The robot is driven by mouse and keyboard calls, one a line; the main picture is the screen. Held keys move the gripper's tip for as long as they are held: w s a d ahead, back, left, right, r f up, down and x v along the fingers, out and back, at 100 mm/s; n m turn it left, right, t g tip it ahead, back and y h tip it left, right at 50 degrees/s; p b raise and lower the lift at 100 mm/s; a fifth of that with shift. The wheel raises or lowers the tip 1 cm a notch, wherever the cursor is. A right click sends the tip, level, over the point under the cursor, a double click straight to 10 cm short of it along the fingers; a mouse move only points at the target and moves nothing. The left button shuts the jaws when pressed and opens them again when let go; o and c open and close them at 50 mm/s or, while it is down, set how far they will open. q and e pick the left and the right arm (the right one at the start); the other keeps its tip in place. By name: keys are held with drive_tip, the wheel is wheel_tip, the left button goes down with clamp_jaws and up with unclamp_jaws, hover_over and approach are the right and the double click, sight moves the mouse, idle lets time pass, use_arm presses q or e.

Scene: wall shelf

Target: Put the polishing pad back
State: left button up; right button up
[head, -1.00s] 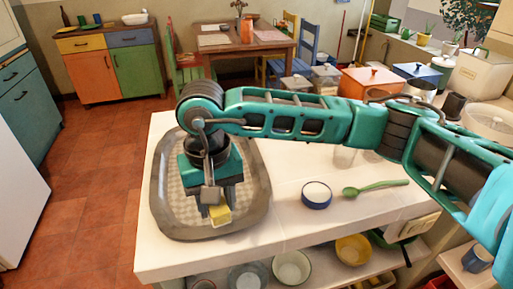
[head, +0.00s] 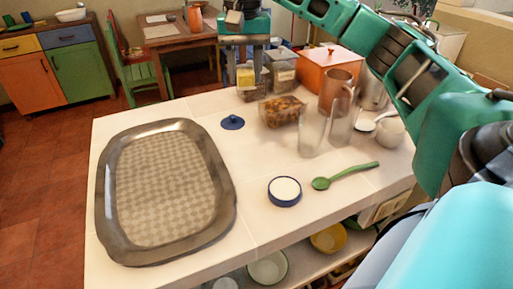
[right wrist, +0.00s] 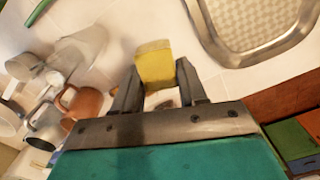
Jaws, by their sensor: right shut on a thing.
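The polishing pad, a small yellow block (head: 245,77), is between the fingers of my right gripper (head: 247,66), at the far side of the white counter in the head view. In the right wrist view the yellow pad (right wrist: 155,62) sticks out past the fingertips of my right gripper (right wrist: 157,80), which is shut on it. The pad appears above the counter; its exact height is hard to tell. My left gripper is not in view.
A tray (head: 108,225) with a checkered base lies bare on the counter's left (head: 262,190). A blue lid (head: 232,122), glass containers (head: 283,112), clear glasses (head: 312,135), a copper pitcher (head: 337,88), a white-topped round dish (head: 285,190) and a green spoon (head: 345,175) stand around it.

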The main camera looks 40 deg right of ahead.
drive_tip(key=shift+s+d+r+m, duration=0.15)
drive_tip(key=shift+d+r, duration=0.05)
drive_tip(key=shift+d, duration=0.25)
drive_tip(key=shift+s+d+r+m, duration=0.1)
drive_tip(key=shift+d+r+m, duration=0.05)
drive_tip(key=shift+d, duration=0.25)
drive_tip(key=b, duration=0.5)
hover_over(257, 148)
wheel_tip(257, 148, down, 10)
drive_tip(key=shift+a, duration=0.15)
wheel_tip(257, 148, down, 4)
drive_tip(key=shift+f+b, duration=0.25)
drive_tip(key=shift+b, duration=0.2)
drive_tip(key=shift+f, duration=2.55)
drive_tip(key=shift+b, duration=0.3)
drive_tip(key=shift+f, duration=0.15)
drive_tip(key=o, duration=0.9)
